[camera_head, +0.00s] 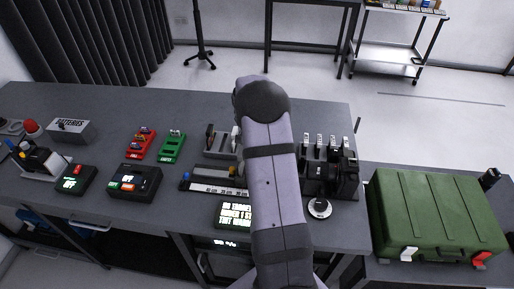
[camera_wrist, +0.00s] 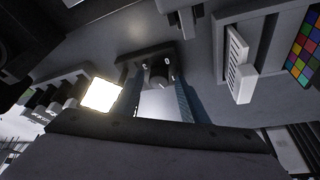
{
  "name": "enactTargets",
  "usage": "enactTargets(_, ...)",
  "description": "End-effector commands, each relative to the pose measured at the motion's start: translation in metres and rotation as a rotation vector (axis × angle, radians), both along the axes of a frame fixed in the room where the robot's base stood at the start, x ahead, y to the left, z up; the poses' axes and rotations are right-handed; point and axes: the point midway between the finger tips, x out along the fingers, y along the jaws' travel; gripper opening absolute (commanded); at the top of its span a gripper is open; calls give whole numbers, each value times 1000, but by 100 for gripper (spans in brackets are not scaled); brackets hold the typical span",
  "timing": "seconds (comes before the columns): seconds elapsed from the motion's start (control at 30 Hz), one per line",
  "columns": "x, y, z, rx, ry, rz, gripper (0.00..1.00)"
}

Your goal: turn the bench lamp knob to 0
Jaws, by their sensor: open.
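A dark round knob (camera_wrist: 160,72) with small white marks around it sits on a dark base (camera_wrist: 130,60) in the wrist view. I take it for the lamp knob; its setting is too small to read. My gripper (camera_wrist: 157,82) is open, with its two bluish fingers on either side of the knob in the picture. I cannot tell whether they touch it. In the head view my arm hides the gripper and whatever lies under it.
A bright lit panel (camera_wrist: 101,95) is left of the fingers in the wrist view. A pale slotted block (camera_wrist: 239,68) and a colour chart (camera_wrist: 305,48) lie to the right. In the head view, a round pale disc (camera_head: 319,208) and a green case (camera_head: 432,210) are right of my arm.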

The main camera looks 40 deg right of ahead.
Motion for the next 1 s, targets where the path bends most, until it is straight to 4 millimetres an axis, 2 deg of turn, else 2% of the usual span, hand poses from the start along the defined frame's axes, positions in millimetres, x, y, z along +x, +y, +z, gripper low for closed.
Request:
enactTargets(0.27,-1,-1,0,1,7,-72,43)
enactTargets(0.77,3,0,3,0,4,-414,43)
enactTargets(1.0,6,11,25,-1,-3,-413,43)
